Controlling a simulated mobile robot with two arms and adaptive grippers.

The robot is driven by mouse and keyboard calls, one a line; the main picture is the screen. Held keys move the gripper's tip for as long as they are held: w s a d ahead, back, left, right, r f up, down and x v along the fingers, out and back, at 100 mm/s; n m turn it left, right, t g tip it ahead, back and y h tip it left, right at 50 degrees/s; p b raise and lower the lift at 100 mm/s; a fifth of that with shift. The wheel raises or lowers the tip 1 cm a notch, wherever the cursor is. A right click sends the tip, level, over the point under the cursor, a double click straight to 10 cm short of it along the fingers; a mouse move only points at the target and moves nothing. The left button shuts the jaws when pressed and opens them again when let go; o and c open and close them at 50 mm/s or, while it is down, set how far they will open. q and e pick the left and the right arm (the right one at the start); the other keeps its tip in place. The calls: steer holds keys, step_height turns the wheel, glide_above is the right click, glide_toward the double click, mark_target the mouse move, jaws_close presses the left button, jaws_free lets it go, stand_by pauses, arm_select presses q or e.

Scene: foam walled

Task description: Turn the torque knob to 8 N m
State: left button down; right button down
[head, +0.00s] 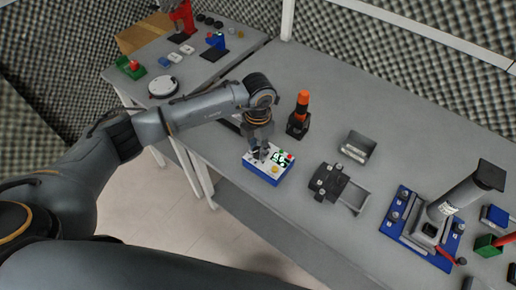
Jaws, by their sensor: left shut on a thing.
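A small box with blue sides and a white top panel (268,174) sits near the front edge of the grey table. Its panel carries a dark display, and red, green and yellow buttons or lamps. My left gripper (257,152) comes down from above onto the left part of this panel. Its fingers are shut on what seems to be the torque knob, which they hide. The knob's setting and the display's digits are too small to read. My right gripper does not show.
Behind the box stands an orange-and-black tool (302,106) in a dark holder. To the right are a dark clamp-like fixture (335,183), a grey tray (357,147) and a blue base with a tilted grey cylinder (462,197). A second table (143,88) at the left holds several small items.

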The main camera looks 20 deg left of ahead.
mark_target(258, 151)
arm_select(q)
steer(key=shift+n, duration=0.6)
steer(key=c, duration=1)
jaws_free()
steer(key=shift+o, duration=0.2)
step_height(258, 151, up, 12)
